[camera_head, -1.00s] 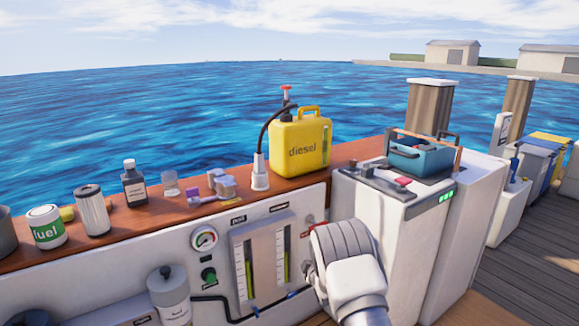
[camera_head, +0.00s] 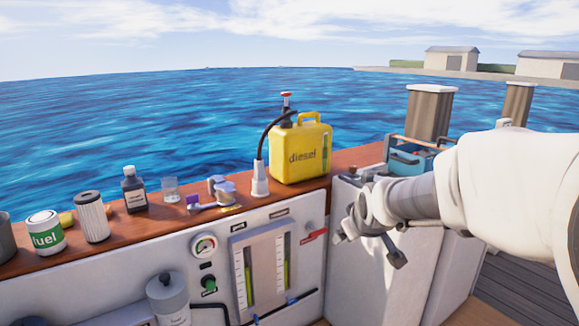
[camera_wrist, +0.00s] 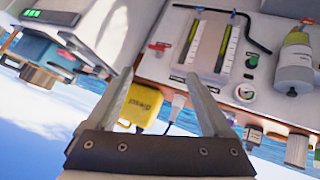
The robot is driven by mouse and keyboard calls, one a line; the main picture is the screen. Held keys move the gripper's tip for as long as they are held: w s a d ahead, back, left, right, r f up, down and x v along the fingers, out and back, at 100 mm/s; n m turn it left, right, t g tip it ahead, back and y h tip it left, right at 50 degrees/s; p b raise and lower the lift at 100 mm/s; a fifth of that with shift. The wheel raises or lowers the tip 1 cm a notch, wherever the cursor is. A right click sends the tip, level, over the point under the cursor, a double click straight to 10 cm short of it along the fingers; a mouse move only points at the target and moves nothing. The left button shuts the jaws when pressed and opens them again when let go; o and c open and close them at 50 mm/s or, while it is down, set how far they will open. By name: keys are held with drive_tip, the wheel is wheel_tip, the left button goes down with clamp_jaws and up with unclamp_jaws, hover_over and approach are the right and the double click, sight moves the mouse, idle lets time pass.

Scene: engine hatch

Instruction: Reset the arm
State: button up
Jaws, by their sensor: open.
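My arm reaches in from the right in the head view. My gripper (camera_head: 368,245) hangs in front of the white cabinet, right of the gauge panel (camera_head: 264,262). In the wrist view my gripper (camera_wrist: 165,100) is open, with nothing between its two fingers. The wrist picture is upside down. Beyond the fingers it shows the yellow diesel can (camera_wrist: 140,104) and the gauge panel (camera_wrist: 210,45). My gripper looks apart from everything around it. My arm hides part of the cabinet and the blue toolbox.
The yellow diesel can (camera_head: 300,152) stands on the wooden ledge. The blue toolbox (camera_head: 408,160) sits on the cabinet (camera_head: 350,215). A red lever (camera_head: 314,236) sticks out beside the gauges.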

drive_tip(key=s+m+g, duration=0.4)
drive_tip(key=s+m, duration=0.1)
drive_tip(key=s, duration=2.4)
wheel_tip(320, 180, up, 29)
drive_tip(key=p, duration=2.8)
drive_tip(key=shift+w+d+p, duration=0.15)
drive_tip(key=shift+w+p, duration=0.05)
drive_tip(key=shift+p, duration=0.1)
